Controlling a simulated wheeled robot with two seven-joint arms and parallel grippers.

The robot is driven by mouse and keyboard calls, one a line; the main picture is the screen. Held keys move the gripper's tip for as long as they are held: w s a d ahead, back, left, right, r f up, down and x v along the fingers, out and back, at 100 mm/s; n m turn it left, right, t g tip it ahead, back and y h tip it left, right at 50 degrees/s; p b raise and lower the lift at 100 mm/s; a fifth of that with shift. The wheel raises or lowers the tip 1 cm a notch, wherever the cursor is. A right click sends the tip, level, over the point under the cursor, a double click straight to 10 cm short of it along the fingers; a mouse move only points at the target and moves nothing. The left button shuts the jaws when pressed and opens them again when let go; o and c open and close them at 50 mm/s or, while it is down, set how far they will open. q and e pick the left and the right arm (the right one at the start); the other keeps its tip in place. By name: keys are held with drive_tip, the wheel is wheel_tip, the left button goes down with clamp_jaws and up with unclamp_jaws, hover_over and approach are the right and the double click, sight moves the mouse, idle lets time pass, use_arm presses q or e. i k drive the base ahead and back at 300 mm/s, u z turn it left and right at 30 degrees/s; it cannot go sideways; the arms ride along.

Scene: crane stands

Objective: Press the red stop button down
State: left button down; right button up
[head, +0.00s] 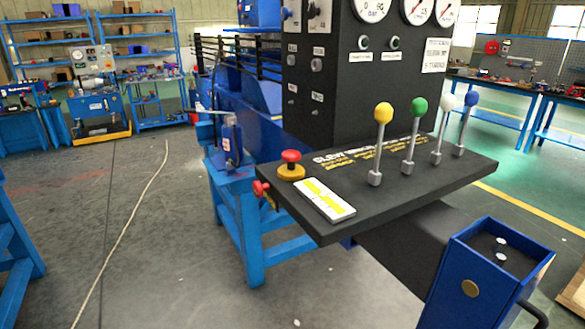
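A red mushroom-shaped stop button (290,156) stands on a round yellow base at the left end of the black control panel (400,200). Its red cap sits raised above the base on a short stem. A second red knob (261,188) sticks out from the panel's left edge, lower down. Neither of my grippers is in view, and nothing covers the button.
Several levers rise from the panel, with yellow (383,113), green (419,106), white (448,102) and blue (471,98) knobs. A white-and-yellow plate (324,200) lies beside the button. A blue box (470,283) stands at lower right. The floor at left is mostly clear.

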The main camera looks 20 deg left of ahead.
sight(291, 156)
drive_tip(key=z, duration=0.85)
drive_tip(key=i, duration=0.5)
drive_tip(key=u, duration=0.85)
